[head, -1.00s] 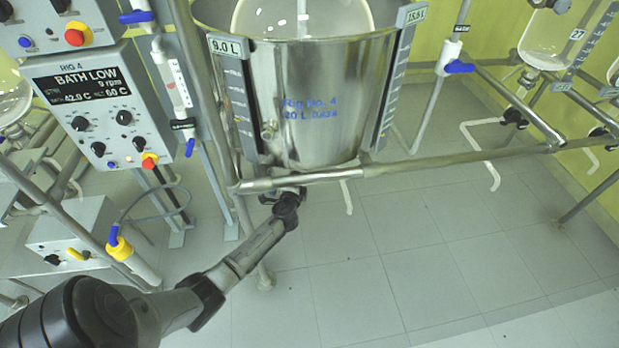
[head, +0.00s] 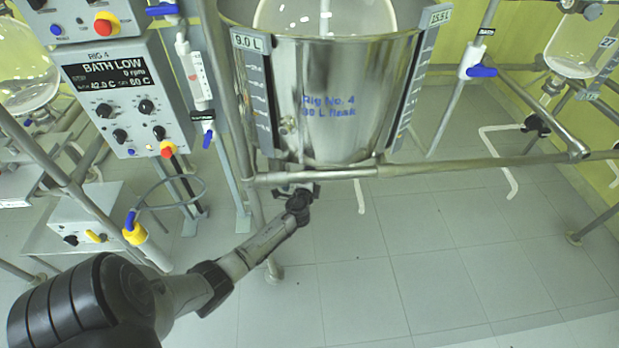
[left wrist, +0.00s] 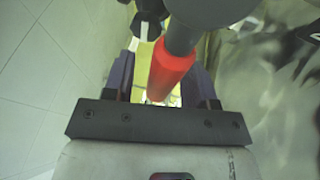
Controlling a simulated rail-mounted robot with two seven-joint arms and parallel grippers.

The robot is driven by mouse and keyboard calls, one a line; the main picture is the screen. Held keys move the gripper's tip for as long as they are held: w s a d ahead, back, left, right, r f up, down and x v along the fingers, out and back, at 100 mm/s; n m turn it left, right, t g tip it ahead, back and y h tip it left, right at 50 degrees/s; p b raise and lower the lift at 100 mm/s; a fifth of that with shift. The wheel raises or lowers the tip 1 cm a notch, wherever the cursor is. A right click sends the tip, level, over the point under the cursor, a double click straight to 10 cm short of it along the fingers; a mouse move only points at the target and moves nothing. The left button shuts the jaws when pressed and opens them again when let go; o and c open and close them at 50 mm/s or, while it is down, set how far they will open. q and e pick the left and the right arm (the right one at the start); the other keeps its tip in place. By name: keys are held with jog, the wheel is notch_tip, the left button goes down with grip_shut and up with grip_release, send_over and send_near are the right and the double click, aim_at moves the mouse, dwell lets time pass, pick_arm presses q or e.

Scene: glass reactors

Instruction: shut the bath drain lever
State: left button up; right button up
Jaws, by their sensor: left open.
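The steel bath (head: 340,115), marked Rig No. 4, hangs in its frame in the head view. The drain lever, with a red grip (left wrist: 172,72) and a dark grey stem, shows in the left wrist view. My left gripper (left wrist: 160,82) is open, with its two fingers on either side of the red grip. The grip looks closer to the right finger; I cannot tell whether they touch. In the head view my left gripper (head: 305,188) is under the bath, just below the front rail, and the lever is hidden there. My right gripper is not in view.
A steel front rail (head: 430,167) crosses just above my left gripper. A frame leg (head: 262,225) stands beside my arm.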

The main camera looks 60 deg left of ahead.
pick_arm(q)
jog(key=p+v, duration=0.4)
jog(key=v, duration=1)
jog(key=shift+f, duration=0.15)
jog(key=shift+a, duration=0.1)
